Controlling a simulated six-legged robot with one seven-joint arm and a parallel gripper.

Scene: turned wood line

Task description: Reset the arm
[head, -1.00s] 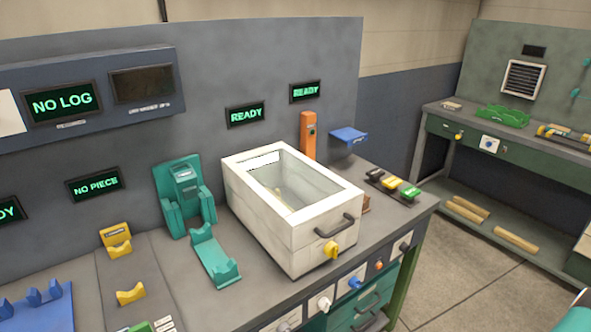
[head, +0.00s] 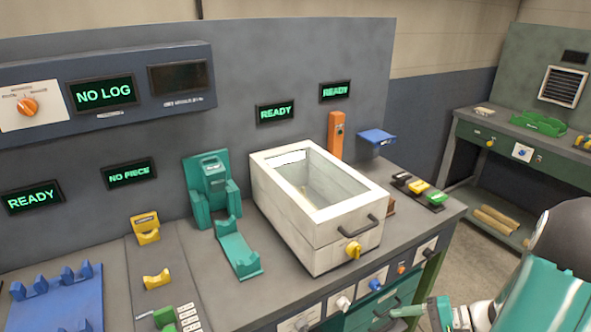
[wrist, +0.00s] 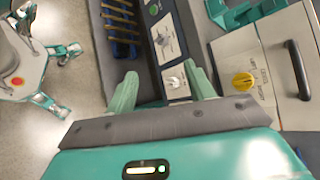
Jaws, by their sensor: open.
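My gripper (wrist: 162,95) is open in the wrist view, with its two pale green fingers spread apart and nothing between them. Beyond the fingers are the bench front and a panel with a white knob (wrist: 174,82). In the head view my teal arm shows at the lower right, and a pale green finger (head: 408,311) reaches in front of the bench's drawers. The gripper is only partly visible there. It appears apart from the bench.
A white box with a clear lid (head: 281,206) and yellow knob (head: 352,249) stands on the bench. Teal cradles (head: 238,254), a blue rack (head: 57,290) and yellow holders (head: 145,228) stand left. Another bench (head: 485,148) is at the back right, with open floor between.

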